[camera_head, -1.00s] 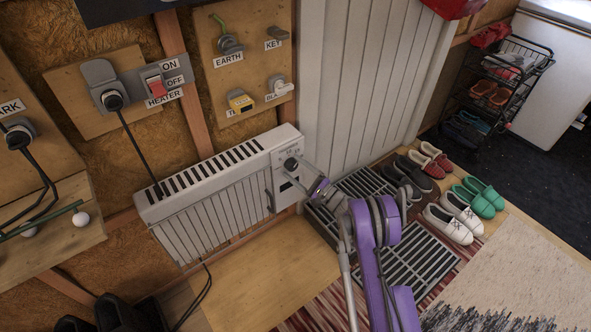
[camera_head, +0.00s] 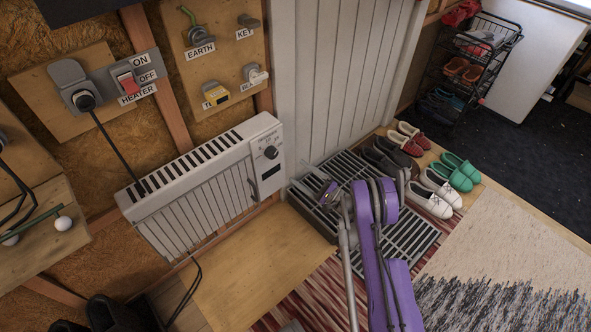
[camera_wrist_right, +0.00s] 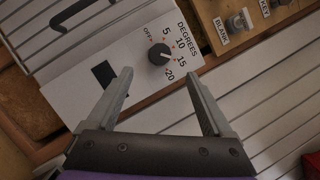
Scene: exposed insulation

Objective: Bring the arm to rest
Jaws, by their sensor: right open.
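My right arm, purple and grey, reaches in from the bottom of the head view. Its gripper (camera_head: 318,186) is in front of the heater's right end, apart from it. In the right wrist view the right gripper (camera_wrist_right: 157,85) is open and empty, its two grey fingers spread. Beyond them is the white heater panel (camera_wrist_right: 98,68) with a black dial (camera_wrist_right: 158,53) marked in degrees. The dial's pointer is too small to read surely. The white wall heater (camera_head: 205,185) stands against the wall in the head view. My left gripper is not in view.
A metal floor grate (camera_head: 405,250), several pairs of shoes (camera_head: 430,200) and a wire rack (camera_head: 480,60) stand right. A rug (camera_head: 500,240) covers the floor.

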